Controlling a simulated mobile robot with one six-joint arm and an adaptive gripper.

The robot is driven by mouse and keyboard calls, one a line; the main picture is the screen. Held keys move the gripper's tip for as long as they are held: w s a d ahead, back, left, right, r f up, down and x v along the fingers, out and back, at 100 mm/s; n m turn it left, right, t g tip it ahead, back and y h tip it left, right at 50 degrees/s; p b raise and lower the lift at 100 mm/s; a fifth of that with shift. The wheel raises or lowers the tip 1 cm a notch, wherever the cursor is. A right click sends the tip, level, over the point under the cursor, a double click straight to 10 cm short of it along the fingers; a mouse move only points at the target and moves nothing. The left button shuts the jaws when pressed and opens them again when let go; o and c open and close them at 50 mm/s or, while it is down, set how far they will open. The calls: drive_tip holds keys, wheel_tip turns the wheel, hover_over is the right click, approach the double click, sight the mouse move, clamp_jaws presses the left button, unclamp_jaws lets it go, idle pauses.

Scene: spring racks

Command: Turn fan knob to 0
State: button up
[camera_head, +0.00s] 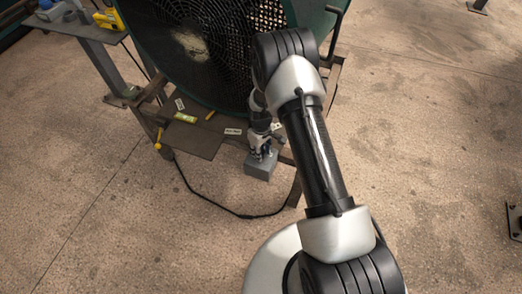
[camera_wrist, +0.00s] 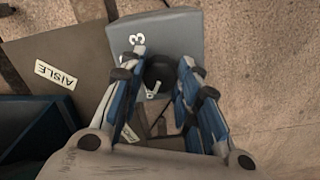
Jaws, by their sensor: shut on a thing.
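The large fan (camera_head: 180,40) with its dark round grille stands on a brown metal stand at the top of the head view. A grey control box (camera_head: 261,167) is fixed at the stand's front edge; its face also shows in the wrist view (camera_wrist: 180,30). The black fan knob (camera_wrist: 160,72) is on this box, with a small white mark by its near side. My gripper (camera_wrist: 163,62) is shut on the knob, one finger on each side. In the head view my gripper (camera_head: 262,148) reaches down over the box. White characters (camera_wrist: 137,39) show beside the left fingertip, partly hidden.
An AISLE label (camera_wrist: 55,74) lies left of the box on the stand's plate (camera_head: 192,140). A black cable (camera_head: 225,207) loops over the floor below. A table with tools (camera_head: 75,18) is at top left. Open floor lies to the right.

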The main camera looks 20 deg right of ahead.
idle(0.3)
drive_tip(key=o, duration=1.1)
wheel_tip(320, 180, up, 12)
drive_tip(key=shift+r, duration=0.1)
idle(0.4)
